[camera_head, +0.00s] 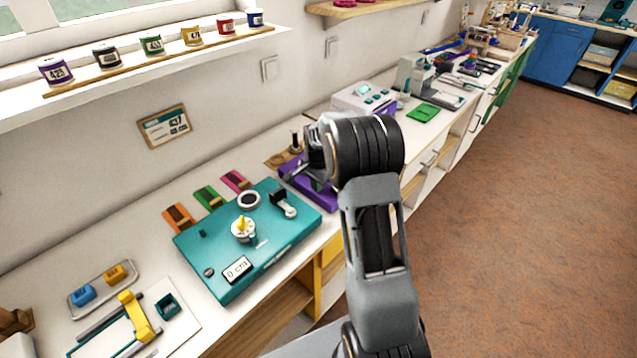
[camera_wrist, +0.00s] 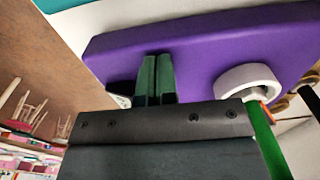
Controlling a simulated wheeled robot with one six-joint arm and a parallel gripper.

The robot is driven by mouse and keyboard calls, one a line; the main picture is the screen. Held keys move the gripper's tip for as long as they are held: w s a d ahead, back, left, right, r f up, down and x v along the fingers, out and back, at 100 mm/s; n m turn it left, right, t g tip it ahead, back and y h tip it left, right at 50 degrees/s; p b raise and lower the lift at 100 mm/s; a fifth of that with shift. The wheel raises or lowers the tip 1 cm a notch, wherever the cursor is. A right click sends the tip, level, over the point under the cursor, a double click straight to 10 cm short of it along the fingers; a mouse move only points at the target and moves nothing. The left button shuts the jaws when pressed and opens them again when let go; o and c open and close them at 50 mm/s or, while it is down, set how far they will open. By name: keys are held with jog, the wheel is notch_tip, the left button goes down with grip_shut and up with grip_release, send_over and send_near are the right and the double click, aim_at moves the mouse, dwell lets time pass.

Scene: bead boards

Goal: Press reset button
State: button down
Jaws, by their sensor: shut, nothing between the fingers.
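My gripper (camera_wrist: 156,62) is shut and empty in the wrist view. Its two dark green fingers lie side by side in front of a purple board (camera_wrist: 205,45); I cannot tell whether they touch it. A white ring (camera_wrist: 248,84) is on the board to the right of the fingers. A dark part (camera_wrist: 121,88) shows just left of them, partly hidden. In the head view the purple board (camera_head: 322,197) lies on the counter, partly covered by my wrist, and my fingers are not clear there. I cannot make out which part is the reset button.
A teal box (camera_head: 215,290) with a yellow knob (camera_head: 241,226) and a small display (camera_head: 237,270) stands left of the purple board. A white machine (camera_head: 352,98) stands beyond it. Coloured blocks and a tray lie on the counter at left. The floor at right is clear.

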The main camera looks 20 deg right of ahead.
notch_tip(320, 180, up, 14)
jog(key=p, duration=0.2)
dwell(0.4)
dwell(0.5)
jog(key=s+a+n+t, duration=0.1)
jog(key=s+a+n, duration=0.2)
jog(key=s, duration=0.5)
jog(key=s+a+r+n+t, duration=0.1)
jog(key=s+a+n, duration=0.3)
jog(key=s+n, duration=0.2)
jog(key=s+a+n+t, duration=0.1)
jog(key=s+a+n, duration=0.2)
jog(key=s, duration=0.6)
jog(key=shift+s+a+r+n, duration=0.35)
jog(key=shift+s+n, duration=0.05)
jog(key=shift+n, duration=0.4)
